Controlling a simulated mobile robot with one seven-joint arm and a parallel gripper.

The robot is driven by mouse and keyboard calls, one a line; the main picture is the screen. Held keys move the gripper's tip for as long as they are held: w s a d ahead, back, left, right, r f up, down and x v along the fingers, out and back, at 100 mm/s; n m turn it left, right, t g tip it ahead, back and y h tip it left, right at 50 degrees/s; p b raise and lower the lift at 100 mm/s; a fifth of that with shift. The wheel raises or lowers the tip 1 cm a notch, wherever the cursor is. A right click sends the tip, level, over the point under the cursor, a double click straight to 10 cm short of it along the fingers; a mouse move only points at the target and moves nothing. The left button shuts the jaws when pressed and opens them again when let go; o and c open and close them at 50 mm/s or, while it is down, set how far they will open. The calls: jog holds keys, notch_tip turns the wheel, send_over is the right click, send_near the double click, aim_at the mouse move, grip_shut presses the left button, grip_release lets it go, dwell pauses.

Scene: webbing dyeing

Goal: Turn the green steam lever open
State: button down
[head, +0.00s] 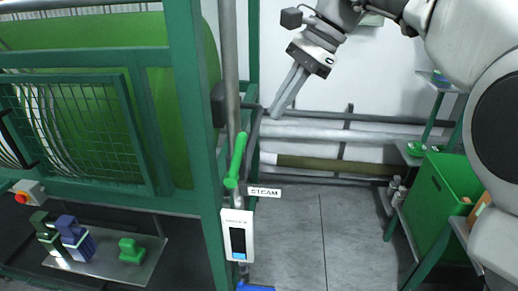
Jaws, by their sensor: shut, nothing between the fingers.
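The green steam lever (237,160) sits on a vertical grey pipe (230,70) beside the machine's green frame post. Its handle slants up and slightly right from a round green hub, nearly in line with the pipe. A white "STEAM" label (264,191) is just to the right of the hub. My gripper (275,112) reaches down from the upper right, up and to the right of the lever and apart from it in the picture. Its fingers are together with nothing held. How far the fingertips are from the lever in depth I cannot tell.
A white panel with a dark display (238,238) hangs below the lever. Horizontal pipes (340,131) run along the back wall. A green mesh guard (75,128) and a red button (21,198) are at left. A green bin (440,200) stands right. The grey floor between is clear.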

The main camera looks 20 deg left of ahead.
jog(key=d+f+m+y+b, duration=0.6)
jog(key=d+f+m, duration=0.1)
jog(key=d+m, duration=0.15)
jog(key=m+t, duration=0.1)
send_near(244, 144)
jog(key=a+f, duration=0.5)
jog(key=f, duration=0.1)
jog(key=shift+s+a+f+p, duration=0.2)
jog(key=shift+f+p, duration=0.2)
jog(key=shift+p, duration=0.05)
jog(key=a+r+p, duration=0.1)
jog(key=p, duration=0.2)
jog(key=a+p, duration=0.1)
jog(key=p, duration=0.1)
jog(key=shift+s+r+h+p, duration=0.3)
jog(key=shift+s+r+p, duration=0.05)
jog(key=shift+p, duration=0.05)
jog(key=shift+s+a+f, duration=0.1)
jog(key=shift+a, duration=0.25)
